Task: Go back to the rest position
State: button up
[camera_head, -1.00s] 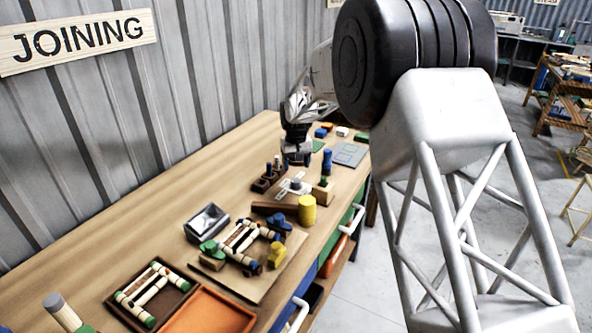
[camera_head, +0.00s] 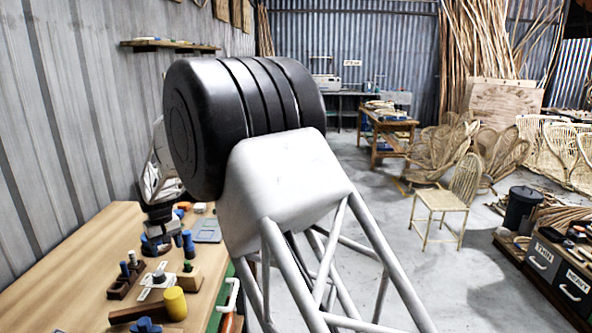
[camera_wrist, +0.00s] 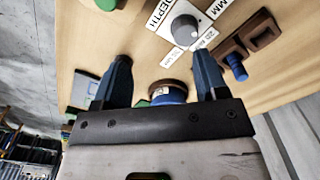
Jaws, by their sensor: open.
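My gripper (camera_wrist: 163,62) shows in the wrist view with its two dark blue fingers spread apart. A round blue piece with a brown top (camera_wrist: 170,93) appears between the fingers, near their bases; I see no contact with it. In the head view my gripper (camera_head: 158,240) is low over the wooden bench (camera_head: 70,270), partly hidden beside my large black joint. The fingertips are too small there to make out clearly.
A dial with printed labels (camera_wrist: 186,30) and a brown block with a blue peg (camera_wrist: 236,66) lie near the fingers.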

jog(key=s+d+r+m, duration=0.15)
jog(key=d+r, duration=0.35)
jog(key=d, duration=0.5)
jog(key=s+d+r+m, duration=0.1)
jog(key=s+d+r, duration=0.3)
jog(key=d, duration=0.5)
jog(key=s+d+r+m, duration=0.1)
jog(key=s+d+r, duration=0.1)
jog(key=d+r, duration=0.6)
jog(key=s+d+r+m+t, duration=0.1)
jog(key=s+d, duration=0.5)
jog(key=d, duration=0.3)
jog(key=s+d+r+m, duration=0.1)
jog(key=s+d, duration=0.6)
jog(key=d, duration=0.2)
jog(key=s+d+f+m, duration=0.1)
jog(key=s+d+f, duration=0.1)
jog(key=s+d, duration=0.5)
jog(key=s+d+f+m+t, duration=0.1)
jog(key=s+d, duration=0.6)
jog(key=s, duration=0.9)
notch_tip(320, 180, down, 2)
jog(key=shift+d+f+m, duration=0.1)
jog(key=shift+d+m, duration=0.25)
jog(key=shift+m, duration=0.3)
jog(key=shift+s, duration=0.1)
